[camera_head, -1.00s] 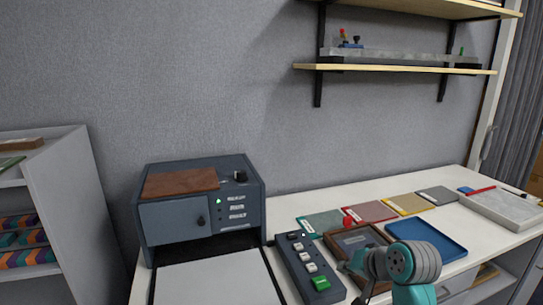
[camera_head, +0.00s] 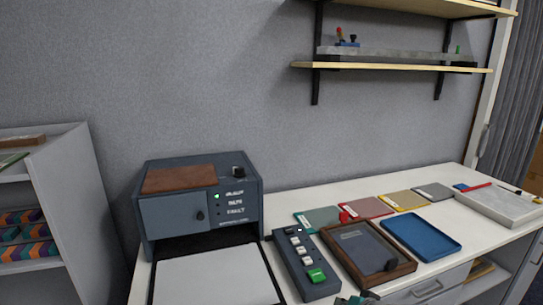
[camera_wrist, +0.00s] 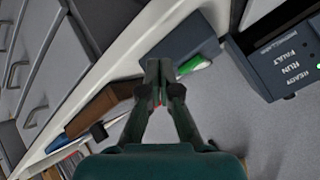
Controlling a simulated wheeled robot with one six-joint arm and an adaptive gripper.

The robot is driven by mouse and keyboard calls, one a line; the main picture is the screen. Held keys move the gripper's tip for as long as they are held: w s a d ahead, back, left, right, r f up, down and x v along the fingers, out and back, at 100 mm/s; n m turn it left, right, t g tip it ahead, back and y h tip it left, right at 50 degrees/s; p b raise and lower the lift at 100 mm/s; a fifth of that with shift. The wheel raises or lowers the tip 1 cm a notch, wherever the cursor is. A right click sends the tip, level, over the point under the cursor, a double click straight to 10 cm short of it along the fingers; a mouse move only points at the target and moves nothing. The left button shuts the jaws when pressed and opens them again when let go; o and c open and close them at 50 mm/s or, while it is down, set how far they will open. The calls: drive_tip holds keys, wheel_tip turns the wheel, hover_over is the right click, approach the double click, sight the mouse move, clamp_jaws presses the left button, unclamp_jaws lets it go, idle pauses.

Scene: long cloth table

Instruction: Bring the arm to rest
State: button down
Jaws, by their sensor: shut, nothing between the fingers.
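My gripper (camera_wrist: 163,88) is shut and empty in the wrist view, its dark green fingers drawn together. In the head view only a small teal and dark piece of my arm shows at the bottom edge, and the rest is out of the picture. In the wrist view the fingers overlap the control box (camera_wrist: 190,48) with its green button (camera_wrist: 194,65). I cannot tell the gap between them. In the head view this control box (camera_head: 291,252) stands on the white table (camera_head: 300,200).
A grey-blue machine (camera_head: 172,217) stands left of the control box. A brown wooden tray (camera_head: 330,243) and a blue tray (camera_head: 422,236) lie to its right. Several coloured cards line the back, with a pale slab (camera_head: 500,206) at far right. A shelf (camera_head: 400,67) hangs above.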

drive_tip(key=s+f+t+h, duration=0.1)
drive_tip(key=s+f, duration=0.6)
drive_tip(key=s, duration=0.4)
drive_tip(key=s+f+t+h, duration=0.1)
drive_tip(key=s+f+t, duration=0.1)
drive_tip(key=s+f, duration=0.8)
drive_tip(key=s+r+n, duration=0.1)
drive_tip(key=s+r, duration=0.3)
drive_tip(key=s, duration=0.5)
drive_tip(key=s+r+n+t, duration=0.1)
drive_tip(key=s+r, duration=0.3)
drive_tip(key=s, duration=0.5)
drive_tip(key=s+r+n+t+h, duration=0.1)
drive_tip(key=s+r, duration=0.4)
drive_tip(key=s, duration=0.5)
drive_tip(key=shift+d+n, duration=0.15)
drive_tip(key=shift+n, duration=0.55)
drive_tip(key=shift+r, duration=0.1)
